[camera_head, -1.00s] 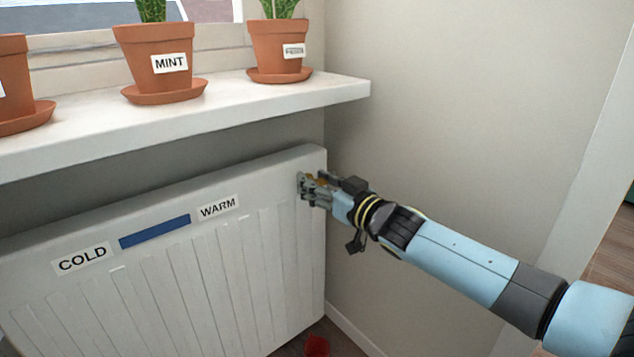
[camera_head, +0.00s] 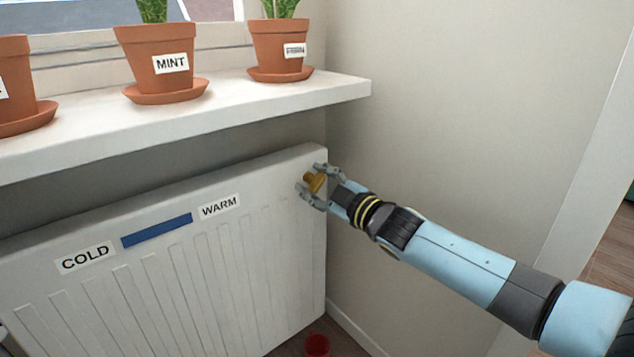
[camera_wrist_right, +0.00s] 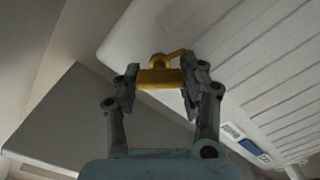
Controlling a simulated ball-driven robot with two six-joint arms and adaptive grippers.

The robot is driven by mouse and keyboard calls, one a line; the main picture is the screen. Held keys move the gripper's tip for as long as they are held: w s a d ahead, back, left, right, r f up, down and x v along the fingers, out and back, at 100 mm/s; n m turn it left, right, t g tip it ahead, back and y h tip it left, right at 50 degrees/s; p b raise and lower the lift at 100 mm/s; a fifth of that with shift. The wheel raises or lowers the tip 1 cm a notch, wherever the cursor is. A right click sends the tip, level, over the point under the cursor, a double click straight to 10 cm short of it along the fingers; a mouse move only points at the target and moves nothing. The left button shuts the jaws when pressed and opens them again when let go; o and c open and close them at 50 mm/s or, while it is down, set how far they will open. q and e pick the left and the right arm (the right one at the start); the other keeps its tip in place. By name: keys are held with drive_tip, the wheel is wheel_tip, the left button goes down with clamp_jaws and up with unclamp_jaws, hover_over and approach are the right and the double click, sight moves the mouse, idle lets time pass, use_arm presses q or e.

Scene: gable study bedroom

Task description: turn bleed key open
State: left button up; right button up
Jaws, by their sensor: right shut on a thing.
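The bleed key (camera_head: 315,183) is a small brass-coloured piece at the upper right end of the white radiator (camera_head: 225,250). In the right wrist view the key (camera_wrist_right: 160,78) shows as a crossbar with a rounded stem at the radiator's edge. My right gripper (camera_head: 313,183) is at the key, with one finger on each side of it. In the right wrist view its fingers (camera_wrist_right: 160,86) are shut on the crossbar's two ends. My left gripper is in neither view.
A windowsill (camera_head: 220,105) juts out above the radiator and holds several potted plants, one labelled MINT (camera_head: 160,60). A blue strip (camera_head: 157,230) lies between the COLD and WARM labels. A red object (camera_head: 317,346) is on the floor below. The wall at right is bare.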

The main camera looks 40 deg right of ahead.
drive_tip(key=shift+f+n, duration=0.1)
drive_tip(key=shift+n, duration=0.8)
drive_tip(key=shift+n+b, duration=0.3)
drive_tip(key=shift+n, duration=0.2)
drive_tip(key=shift+f+n, duration=0.1)
drive_tip(key=shift+n, duration=0.8)
drive_tip(key=shift+n+b, duration=0.65)
drive_tip(key=shift+n, duration=0.35)
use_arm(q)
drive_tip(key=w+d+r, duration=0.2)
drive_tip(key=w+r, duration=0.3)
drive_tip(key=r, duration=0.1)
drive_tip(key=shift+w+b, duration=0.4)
use_arm(e)
drive_tip(key=shift+n, duration=1)
drive_tip(key=o, duration=1.2)
drive_tip(key=shift+a, duration=0.1)
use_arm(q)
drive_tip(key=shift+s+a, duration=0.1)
use_arm(e)
drive_tip(key=shift+s, duration=0.1)
drive_tip(key=shift+s+d, duration=0.15)
drive_tip(key=shift+s, duration=1.85)
drive_tip(key=shift+s+d, duration=0.2)
drive_tip(key=shift+s, duration=1.75)
drive_tip(key=shift+s+d, duration=0.15)
drive_tip(key=shift+s, duration=1.85)
